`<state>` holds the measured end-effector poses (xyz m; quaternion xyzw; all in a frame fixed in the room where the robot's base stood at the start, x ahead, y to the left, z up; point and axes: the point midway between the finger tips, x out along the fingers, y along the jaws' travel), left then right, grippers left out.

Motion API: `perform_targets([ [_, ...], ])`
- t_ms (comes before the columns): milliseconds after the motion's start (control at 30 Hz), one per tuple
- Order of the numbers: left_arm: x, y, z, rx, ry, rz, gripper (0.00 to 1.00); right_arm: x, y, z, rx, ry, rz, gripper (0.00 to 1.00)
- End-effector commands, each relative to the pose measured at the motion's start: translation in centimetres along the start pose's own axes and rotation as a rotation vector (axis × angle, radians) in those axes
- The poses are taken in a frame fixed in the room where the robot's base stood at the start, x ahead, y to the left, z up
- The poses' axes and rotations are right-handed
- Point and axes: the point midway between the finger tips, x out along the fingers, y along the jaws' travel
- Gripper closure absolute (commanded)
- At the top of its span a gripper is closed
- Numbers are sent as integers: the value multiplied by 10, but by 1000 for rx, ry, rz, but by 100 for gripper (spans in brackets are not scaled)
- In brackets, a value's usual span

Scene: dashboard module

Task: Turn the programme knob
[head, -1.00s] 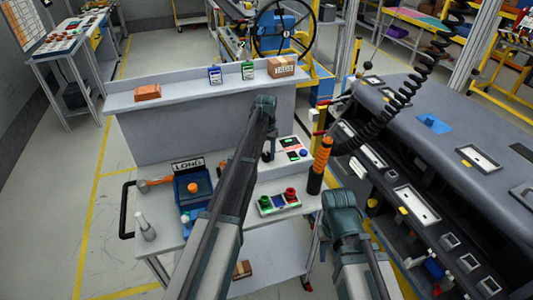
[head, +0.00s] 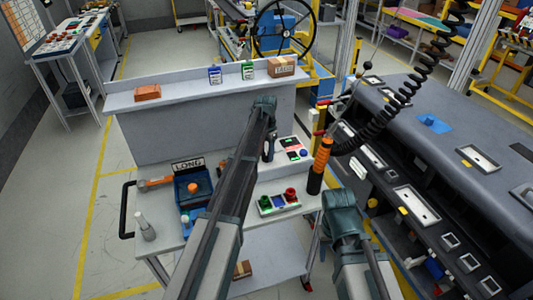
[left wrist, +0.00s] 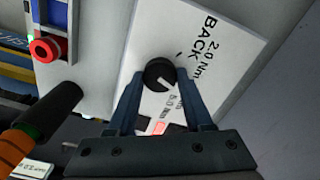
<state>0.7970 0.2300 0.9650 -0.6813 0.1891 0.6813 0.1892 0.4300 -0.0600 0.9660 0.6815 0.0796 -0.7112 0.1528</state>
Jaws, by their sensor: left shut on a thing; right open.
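The programme knob (left wrist: 155,76) is a black round knob with a white pointer line, on a white panel lettered "BACK" and "Nm". In the left wrist view, the pointer line aims down and right, and a small red light glows below the knob. My left gripper (left wrist: 159,80) has one finger on each side of the knob and is shut on it. In the head view, my left gripper (head: 268,150) reaches down at the panel (head: 293,143), and my arm hides the knob. My right gripper (head: 341,207) hangs apart from the panel, right of the trolley; its fingers are hidden.
An orange and black screwdriver (head: 319,165) hangs on a coiled cable right of the panel. A button box (head: 278,203) with green and red buttons and a blue tray (head: 192,188) are on the trolley. The grey dashboard (head: 450,130) fills the right side.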

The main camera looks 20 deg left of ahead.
Motion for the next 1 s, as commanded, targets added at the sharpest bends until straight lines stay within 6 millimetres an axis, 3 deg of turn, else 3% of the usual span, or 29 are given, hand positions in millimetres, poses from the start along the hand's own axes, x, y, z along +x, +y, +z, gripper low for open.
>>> perform_targets([
  [167,0,0,0,-1,0,0,100,0,0,0,0,0,0,50],
  [200,0,0,0,-1,0,0,47,0,0,0,0,0,0,50],
  [367,0,0,0,-1,0,0,19,0,0,0,0,0,0,50],
  [767,-3,0,0,-1,0,0,19,-3,0,0,0,0,0,50],
  [1000,-21,0,0,-1,0,0,19,-21,2,1,-1,0,0,50],
])
